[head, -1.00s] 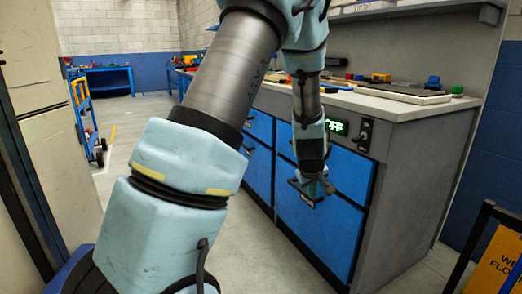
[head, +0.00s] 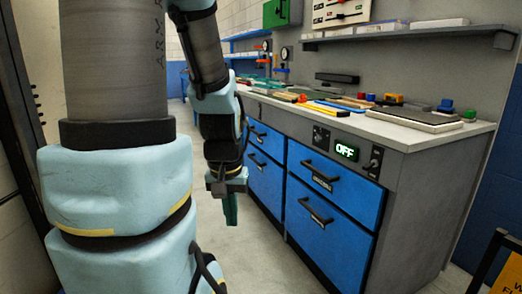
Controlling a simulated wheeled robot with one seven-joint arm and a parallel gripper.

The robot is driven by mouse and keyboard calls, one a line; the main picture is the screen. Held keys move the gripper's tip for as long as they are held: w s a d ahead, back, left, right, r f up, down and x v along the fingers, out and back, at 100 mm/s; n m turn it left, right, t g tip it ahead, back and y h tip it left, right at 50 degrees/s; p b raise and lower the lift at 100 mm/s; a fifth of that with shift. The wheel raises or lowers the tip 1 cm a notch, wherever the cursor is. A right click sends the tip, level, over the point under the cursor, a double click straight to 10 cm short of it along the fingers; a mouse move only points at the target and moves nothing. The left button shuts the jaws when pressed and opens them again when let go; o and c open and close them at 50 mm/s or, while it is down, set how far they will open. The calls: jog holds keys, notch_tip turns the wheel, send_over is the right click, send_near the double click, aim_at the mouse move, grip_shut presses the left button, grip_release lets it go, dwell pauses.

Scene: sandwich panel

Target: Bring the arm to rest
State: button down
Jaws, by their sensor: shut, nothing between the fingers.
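My arm fills the left side of the head view, with its thick links close to the camera. My gripper (head: 230,208) hangs at the arm's end, pointing down in the aisle to the left of the blue drawers. It is shut with nothing in it and is apart from the workbench. Its green fingers sit side by side below the dark gripper body.
A workbench (head: 420,139) with blue drawers (head: 331,198) stands at the right. Its panel has a lit "OFF" display (head: 346,149). Tools and a grey slab (head: 415,118) lie on top. A yellow sign (head: 510,277) is at the lower right. Floor before the drawers is clear.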

notch_tip(320, 180, up, 19)
jog(key=p, duration=1.7)
jog(key=shift+r+p, duration=0.2)
jog(key=shift+p, duration=0.1)
